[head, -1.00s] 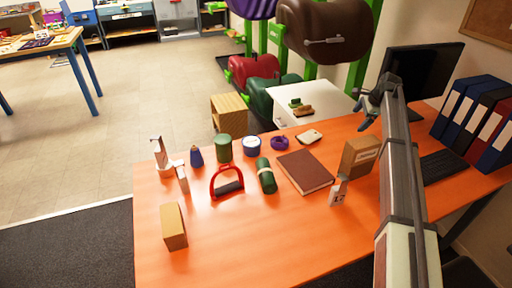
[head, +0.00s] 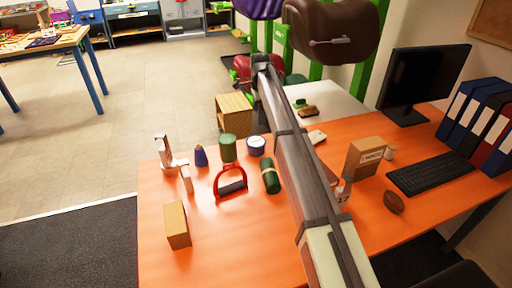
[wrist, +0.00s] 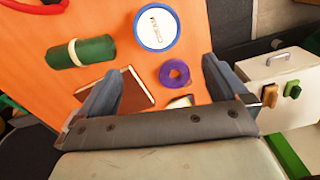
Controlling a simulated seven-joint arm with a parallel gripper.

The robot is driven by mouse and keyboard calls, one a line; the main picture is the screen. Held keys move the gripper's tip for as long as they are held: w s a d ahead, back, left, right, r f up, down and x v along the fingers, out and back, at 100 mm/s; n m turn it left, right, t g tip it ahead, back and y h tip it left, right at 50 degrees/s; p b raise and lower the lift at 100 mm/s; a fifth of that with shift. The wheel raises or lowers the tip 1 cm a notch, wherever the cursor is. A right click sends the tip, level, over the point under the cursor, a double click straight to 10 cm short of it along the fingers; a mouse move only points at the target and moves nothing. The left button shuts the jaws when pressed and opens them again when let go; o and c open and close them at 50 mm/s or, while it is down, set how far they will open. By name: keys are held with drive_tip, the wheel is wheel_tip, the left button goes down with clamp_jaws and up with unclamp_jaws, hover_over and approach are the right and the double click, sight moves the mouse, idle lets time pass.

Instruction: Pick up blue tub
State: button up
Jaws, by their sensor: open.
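The blue tub (head: 256,145) is a short round container with a blue rim and a pale top bearing a label. It stands on the orange desk near its back edge, just right of a green canister. It also shows at the top of the wrist view (wrist: 157,27), beyond my fingertips and apart from them. My gripper (wrist: 158,80) is open and empty above the desk. In the head view my arm reaches toward the back of the desk and its end hides the fingers.
A green canister (head: 228,148) stands close left of the tub. A green roll (head: 270,176) and a red stirrup (head: 230,182) lie in front. A white cabinet (head: 335,105) stands behind the desk.

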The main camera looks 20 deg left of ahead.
sight(256, 141)
drive_tip(key=f, duration=0.9)
drive_tip(key=s+f, duration=0.1)
drive_tip(key=f, duration=0.3)
drive_tip(key=shift+a+f, duration=0.35)
drive_tip(key=shift+w, duration=0.1)
drive_tip(key=c, duration=0.8)
drive_tip(key=shift+r, duration=0.15)
drive_tip(key=shift+c, duration=0.2)
